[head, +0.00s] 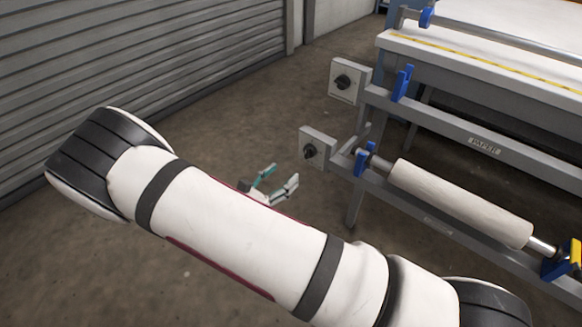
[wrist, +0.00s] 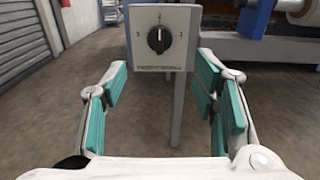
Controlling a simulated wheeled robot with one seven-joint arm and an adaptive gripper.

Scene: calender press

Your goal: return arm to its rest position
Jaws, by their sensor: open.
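My gripper (head: 277,181) shows in the head view just beyond my white arm, which hides much of its wrist. In the wrist view my gripper (wrist: 160,106) is open, its teal-padded fingers spread wide with nothing between them. A grey switch box with a black rotary knob (wrist: 159,40) stands ahead of the fingers and above them, apart from them. In the head view the lower switch box (head: 317,149) is to the right of my gripper, and a second switch box (head: 345,81) sits above it.
A press frame (head: 440,125) fills the right side, with a white roller (head: 460,203) held by blue brackets and a table top (head: 480,55) above. A grey shutter wall (head: 130,55) stands at the left. The concrete floor (head: 240,130) between them is clear.

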